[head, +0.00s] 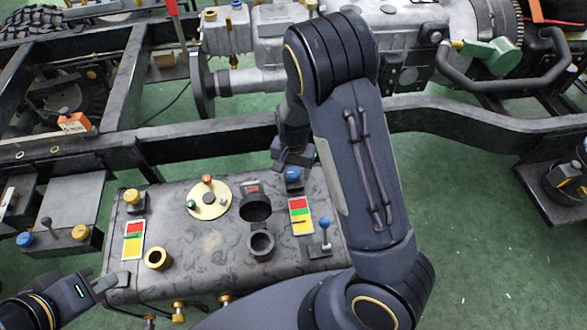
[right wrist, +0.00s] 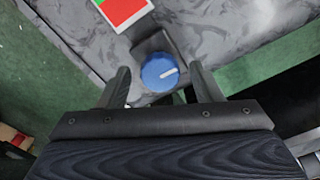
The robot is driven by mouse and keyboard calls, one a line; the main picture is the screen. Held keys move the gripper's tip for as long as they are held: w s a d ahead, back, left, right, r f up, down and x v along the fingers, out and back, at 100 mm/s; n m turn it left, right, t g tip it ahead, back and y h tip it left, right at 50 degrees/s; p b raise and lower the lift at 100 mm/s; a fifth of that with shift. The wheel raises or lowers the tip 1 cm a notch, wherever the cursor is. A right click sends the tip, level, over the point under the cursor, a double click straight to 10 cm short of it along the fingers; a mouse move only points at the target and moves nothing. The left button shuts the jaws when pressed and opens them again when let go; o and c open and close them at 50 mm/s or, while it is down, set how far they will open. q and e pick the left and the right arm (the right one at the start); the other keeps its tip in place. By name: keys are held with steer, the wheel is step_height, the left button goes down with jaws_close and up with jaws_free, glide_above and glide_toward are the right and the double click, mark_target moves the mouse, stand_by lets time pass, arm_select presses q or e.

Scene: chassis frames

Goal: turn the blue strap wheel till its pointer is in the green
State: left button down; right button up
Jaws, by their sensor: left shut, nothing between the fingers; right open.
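The blue strap wheel (head: 293,174) is a small round knob on a dark block at the back edge of the grey tank. In the right wrist view the wheel (right wrist: 158,75) shows a white line on its top. My right gripper (right wrist: 161,88) is open, with one finger on each side of the wheel; I cannot tell whether they touch it. A red, green and yellow gauge plate (head: 301,215) lies beside the wheel; its red and green parts show in the right wrist view (right wrist: 124,10). I cannot make out its pointer. My left gripper (head: 106,285) is shut and empty near the tank's front left corner.
The grey tank (head: 190,265) also carries a yellow knob (head: 132,197), another gauge plate (head: 133,240), a round dial (head: 208,200) and a blue-topped lever (head: 325,235). The dark chassis rail (head: 220,135) runs just behind it.

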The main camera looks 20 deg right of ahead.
steer(key=c, duration=1)
steer(key=shift+m, duration=0.3)
steer(key=shift+r+m+p, duration=0.1)
steer(key=shift+m+p, duration=0.8)
steer(key=shift+m, duration=0.3)
steer(key=shift+m+p, duration=0.9)
steer(key=shift+m, duration=1)
steer(key=o, duration=1)
